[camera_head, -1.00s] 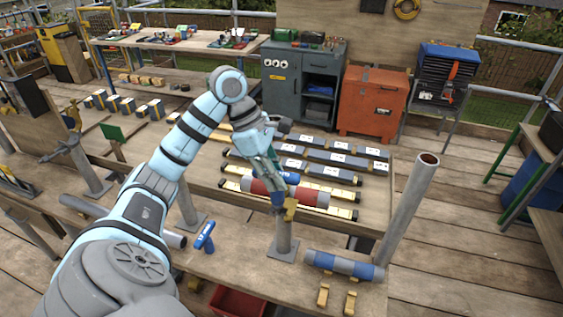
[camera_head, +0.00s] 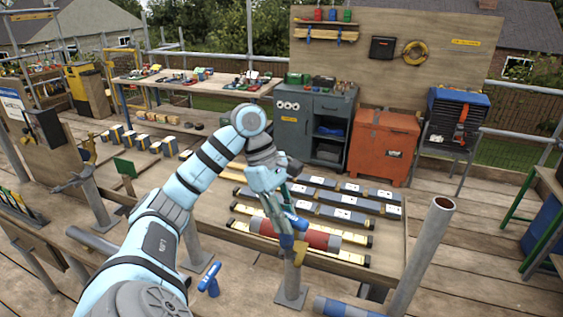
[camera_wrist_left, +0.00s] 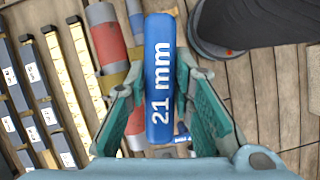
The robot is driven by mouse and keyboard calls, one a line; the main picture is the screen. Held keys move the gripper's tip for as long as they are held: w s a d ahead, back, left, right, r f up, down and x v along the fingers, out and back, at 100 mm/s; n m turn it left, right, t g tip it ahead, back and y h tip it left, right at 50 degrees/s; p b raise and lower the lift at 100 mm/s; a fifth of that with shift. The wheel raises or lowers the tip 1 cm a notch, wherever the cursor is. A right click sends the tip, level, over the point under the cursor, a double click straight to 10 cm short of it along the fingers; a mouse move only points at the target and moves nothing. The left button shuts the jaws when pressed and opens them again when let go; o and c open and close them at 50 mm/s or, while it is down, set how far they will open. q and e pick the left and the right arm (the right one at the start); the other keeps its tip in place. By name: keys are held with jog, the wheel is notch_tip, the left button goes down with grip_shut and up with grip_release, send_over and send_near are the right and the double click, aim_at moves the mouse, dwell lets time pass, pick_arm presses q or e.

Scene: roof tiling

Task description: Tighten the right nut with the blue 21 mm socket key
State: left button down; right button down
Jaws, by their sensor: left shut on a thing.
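My left gripper (camera_head: 283,213) is shut on the blue socket key (camera_head: 296,221). In the left wrist view, the key's blue handle (camera_wrist_left: 160,80), marked "21 mm", lies between the two green fingers (camera_wrist_left: 162,95). The gripper is just above a yellow fitting (camera_head: 299,252) at the top of a short grey post (camera_head: 291,280). The key's socket end and the right nut cannot be made out. My right gripper is not in view.
Another blue T-handled tool (camera_head: 209,278) stands on the bench to the left. A red and grey roll (camera_head: 318,236) and long dark bars with yellow ends (camera_head: 330,214) lie behind the post. A tall grey tube (camera_head: 423,255) rises at the right.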

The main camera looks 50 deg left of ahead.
pick_arm(q)
jog(key=shift+w+f, duration=0.1)
jog(key=shift+f, duration=0.3)
jog(key=shift+r+n, duration=0.15)
jog(key=shift+n, duration=0.15)
jog(key=shift+w+r+p, duration=0.15)
jog(key=shift+r+p, duration=0.35)
jog(key=r+p, duration=0.2)
jog(key=w+r+p, duration=0.1)
jog(key=r+p, duration=0.1)
jog(key=shift+a+r, duration=0.1)
jog(key=shift+a, duration=0.15)
jog(key=shift+w+r+p, duration=0.15)
jog(key=shift+r+p, duration=0.05)
jog(key=shift+p, duration=0.1)
jog(key=shift+w+a+f, duration=0.15)
jog(key=shift+a, duration=0.05)
